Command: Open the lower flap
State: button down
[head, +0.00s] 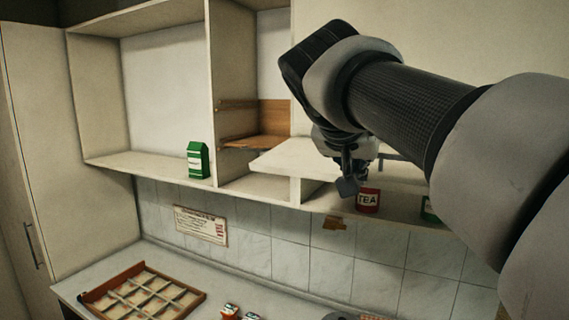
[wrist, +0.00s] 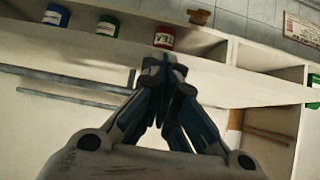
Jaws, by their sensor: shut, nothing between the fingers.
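The lower flap (head: 292,157) is a pale panel of the wall cabinet, swung up and standing out roughly level, with the shelf space beneath it exposed. Its right part is hidden behind my arm in the head view. In the wrist view a pale panel, which seems to be the flap (wrist: 60,135), lies behind my fingers, with a grey bar (wrist: 50,76) along it at left. My gripper (head: 347,187) is shut and empty, near the flap and the red TEA tin (head: 367,201). The wrist view shows its fingertips (wrist: 163,65) together; contact with the flap cannot be told.
Green (wrist: 108,27) and blue (wrist: 57,15) tins stand beside the TEA tin. A green carton (head: 198,160) stands on the open left shelf. A divided wooden tray (head: 190,302) lies on the counter.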

jog(key=s+a+r+b, duration=0.1)
jog(key=s+a+r, duration=0.35)
jog(key=s, duration=0.35)
jog(key=s+f+n+g+y+b, duration=0.1)
jog(key=s+f+b, duration=0.5)
jog(key=f, duration=1.2)
jog(key=s+f+n+g+y+b, duration=0.2)
jog(key=s+f+b, duration=0.4)
jog(key=f, duration=1.2)
jog(key=s+d+f+n+g+y+b, duration=0.1)
jog(key=s+f+b, duration=0.6)
jog(key=f, duration=1.1)
jog(key=shift+s+f+n+y, duration=0.4)
jog(key=shift+n+y, duration=0.3)
jog(key=shift+n, duration=0.5)
